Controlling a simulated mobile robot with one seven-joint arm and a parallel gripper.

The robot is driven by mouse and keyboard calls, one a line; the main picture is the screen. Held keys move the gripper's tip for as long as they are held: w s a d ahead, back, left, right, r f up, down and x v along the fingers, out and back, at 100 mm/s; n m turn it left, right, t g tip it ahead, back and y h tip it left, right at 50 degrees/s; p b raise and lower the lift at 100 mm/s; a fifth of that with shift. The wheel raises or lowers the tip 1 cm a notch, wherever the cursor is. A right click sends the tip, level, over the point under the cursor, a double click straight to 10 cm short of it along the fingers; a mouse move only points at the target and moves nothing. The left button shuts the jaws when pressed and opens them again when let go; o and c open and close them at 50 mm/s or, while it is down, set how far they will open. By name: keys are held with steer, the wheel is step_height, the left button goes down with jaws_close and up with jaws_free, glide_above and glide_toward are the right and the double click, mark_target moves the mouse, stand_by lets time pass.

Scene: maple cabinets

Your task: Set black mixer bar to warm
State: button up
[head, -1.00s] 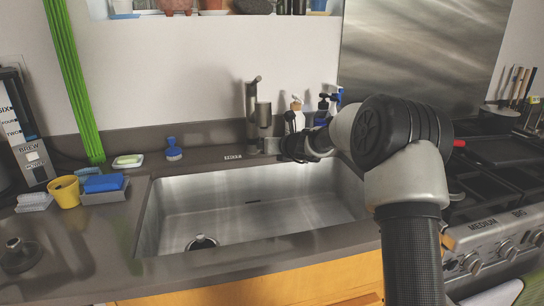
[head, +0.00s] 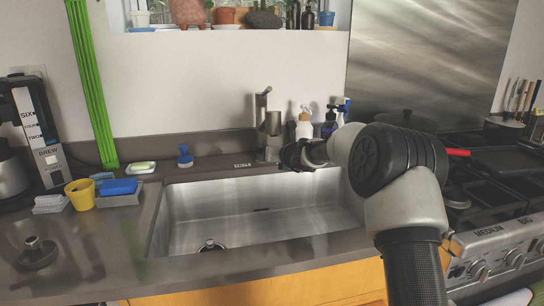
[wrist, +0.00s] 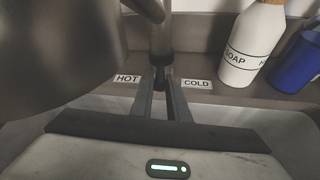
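The black mixer bar (wrist: 160,79) shows in the wrist view below the grey tap column (wrist: 160,35), between the HOT label (wrist: 128,79) and the COLD label (wrist: 197,84). It points roughly toward me, near the middle between the labels. My gripper (wrist: 161,84) has its two grey fingers a little apart, one on each side of the bar; contact is not clear. In the head view the tap (head: 266,125) stands behind the sink, and my gripper's dark end is at its base. The bar is hidden there.
A white soap bottle (wrist: 252,45) and a blue container (wrist: 298,62) stand right of the tap. The steel sink (head: 255,215) lies in front. The stove (head: 490,200) is at the right, a coffee maker (head: 45,135) at the left.

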steer(key=shift+o, duration=1.4)
steer(key=shift+s, duration=0.1)
steer(key=v, duration=1.7)
steer(key=shift+b, duration=0.45)
steer(key=shift+s+d, duration=0.1)
